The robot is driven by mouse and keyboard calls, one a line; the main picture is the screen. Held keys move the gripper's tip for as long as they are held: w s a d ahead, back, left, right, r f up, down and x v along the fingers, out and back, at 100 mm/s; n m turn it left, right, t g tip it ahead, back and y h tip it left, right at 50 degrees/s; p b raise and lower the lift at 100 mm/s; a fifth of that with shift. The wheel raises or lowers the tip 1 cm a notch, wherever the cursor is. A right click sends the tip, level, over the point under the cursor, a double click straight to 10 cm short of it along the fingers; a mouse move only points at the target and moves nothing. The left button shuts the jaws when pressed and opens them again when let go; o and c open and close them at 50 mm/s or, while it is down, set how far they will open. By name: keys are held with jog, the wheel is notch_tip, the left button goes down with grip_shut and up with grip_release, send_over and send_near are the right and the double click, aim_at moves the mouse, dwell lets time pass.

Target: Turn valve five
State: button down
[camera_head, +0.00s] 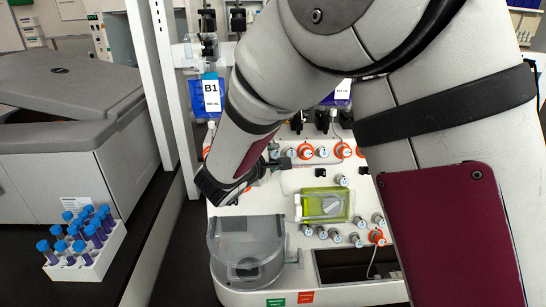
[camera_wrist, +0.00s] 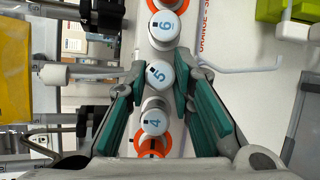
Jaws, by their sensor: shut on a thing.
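Valve five (camera_wrist: 159,76) is a white round knob marked with a blue 5, in the middle of the wrist view. My gripper (camera_wrist: 160,88) has its green-padded fingers on both sides of this knob, with the tips closed against its sides. Valve six (camera_wrist: 164,28) lies just above it in the wrist view and valve four (camera_wrist: 154,122) just below it, between the fingers. In the head view my gripper (camera_head: 277,162) reaches the left part of the valve row on the white cell processor (camera_head: 270,200). I cannot make out valve five there.
Orange-ringed valves (camera_head: 343,151) continue right of my gripper. A lime-green box (camera_head: 310,207) and a clear-covered chamber (camera_head: 240,240) sit below on the front panel. A white rack (camera_head: 85,265) of blue-capped tubes stands at the left. Fluid bags hang above.

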jog(key=c, duration=1.4)
grip_release()
jog(key=v, duration=1.2)
